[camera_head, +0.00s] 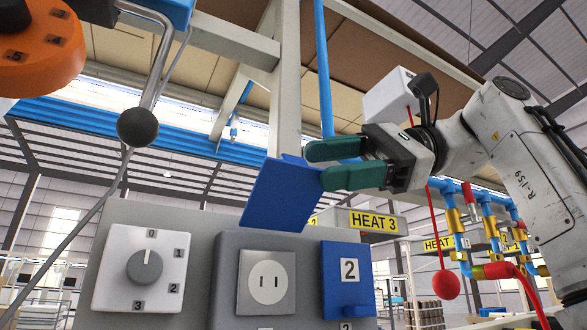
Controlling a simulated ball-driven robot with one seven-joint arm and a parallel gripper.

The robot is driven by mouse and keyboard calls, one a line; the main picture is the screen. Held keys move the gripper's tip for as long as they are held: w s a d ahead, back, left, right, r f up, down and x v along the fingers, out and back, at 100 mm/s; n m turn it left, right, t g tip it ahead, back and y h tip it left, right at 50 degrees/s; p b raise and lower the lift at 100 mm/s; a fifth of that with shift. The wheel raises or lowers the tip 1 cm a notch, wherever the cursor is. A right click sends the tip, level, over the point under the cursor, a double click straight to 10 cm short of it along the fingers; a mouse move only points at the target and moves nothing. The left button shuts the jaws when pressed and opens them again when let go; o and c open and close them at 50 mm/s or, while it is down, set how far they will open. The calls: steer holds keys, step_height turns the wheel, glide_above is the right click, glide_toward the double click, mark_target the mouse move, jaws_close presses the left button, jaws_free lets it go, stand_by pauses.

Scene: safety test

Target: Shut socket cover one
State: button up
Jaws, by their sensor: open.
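Socket cover one (282,195) is the blue flap standing raised above the grey panel, tilted; its number does not show from here.
A shut blue cover marked 2 (347,280) is right of the socket. A rotary dial (145,267) is at left. A lever with a black ball (138,127) and an orange part (38,45) are upper left. A red ball (446,284) hangs at right, before blue pipes (491,235).

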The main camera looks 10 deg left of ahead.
mark_target(294, 167)
steer(key=shift+x, duration=2.65)
steer(key=shift+c, duration=0.3)
jaws_close()
